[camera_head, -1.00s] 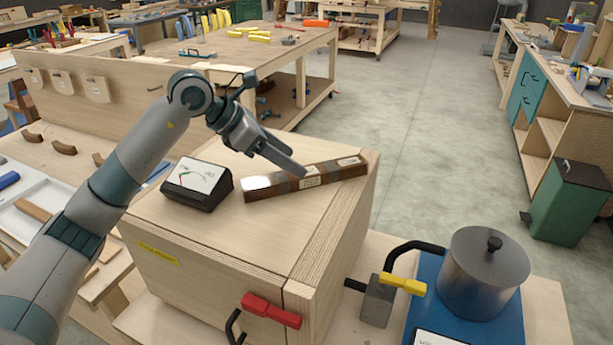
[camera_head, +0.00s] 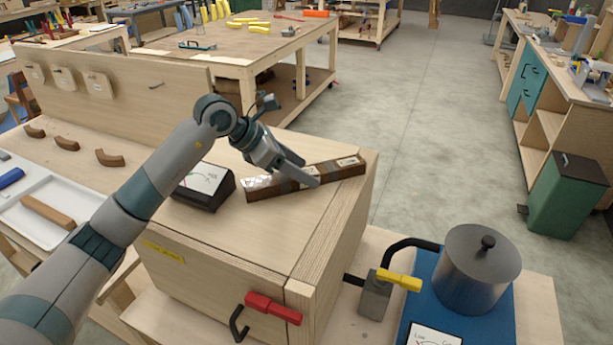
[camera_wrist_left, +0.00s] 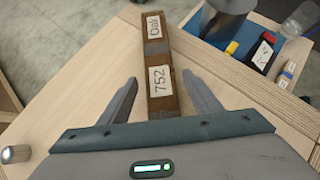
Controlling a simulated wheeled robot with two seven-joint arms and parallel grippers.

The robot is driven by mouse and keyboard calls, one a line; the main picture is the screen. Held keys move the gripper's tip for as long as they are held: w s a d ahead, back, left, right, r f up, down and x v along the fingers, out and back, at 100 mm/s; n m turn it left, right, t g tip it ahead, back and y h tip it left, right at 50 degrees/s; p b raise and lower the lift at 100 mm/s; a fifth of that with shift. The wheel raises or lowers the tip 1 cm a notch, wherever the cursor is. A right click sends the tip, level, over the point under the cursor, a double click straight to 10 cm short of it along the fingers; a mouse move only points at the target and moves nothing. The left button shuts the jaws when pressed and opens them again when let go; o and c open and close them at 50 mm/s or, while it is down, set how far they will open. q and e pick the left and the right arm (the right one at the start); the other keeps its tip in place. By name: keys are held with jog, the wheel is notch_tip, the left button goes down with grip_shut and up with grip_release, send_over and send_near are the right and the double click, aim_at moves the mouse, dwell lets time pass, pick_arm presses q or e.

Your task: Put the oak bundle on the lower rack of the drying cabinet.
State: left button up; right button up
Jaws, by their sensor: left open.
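The oak bundle (camera_head: 335,171) is a long dark-brown stick bundle with pale labels, lying on top of a plywood box (camera_head: 225,232). In the left wrist view the bundle (camera_wrist_left: 157,52) shows labels reading "Oak" and "752". My left gripper (camera_head: 303,176) is open at the middle of the bundle and partly covers it in the head view. In the wrist view its two fingers stand on either side of the bundle, with gaps; their exact height over it is unclear. The plywood box has a closed front and a red handle (camera_head: 272,308); I cannot tell if it is the drying cabinet. No rack shows.
A black gauge (camera_head: 203,187) stands on the box left of the bundle, close under my arm. A metal pot (camera_head: 477,268) on a blue base and a yellow-handled valve (camera_head: 398,281) stand at the right. A green bin (camera_head: 565,195) is on the floor beyond.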

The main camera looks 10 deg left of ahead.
pick_arm(q)
grip_shut()
jog(key=shift+r, duration=0.1)
jog(key=shift+r+b, duration=0.7)
notch_tip(320, 180, up, 2)
jog(key=shift+w+r+b, duration=0.1)
jog(key=shift+b, duration=0.65)
jog(key=s+d+r+b, duration=0.3)
jog(key=d+r+b, duration=0.2)
jog(key=d, duration=0.6)
jog(key=shift+s+r, duration=0.4)
jog(key=shift+r, duration=0.75)
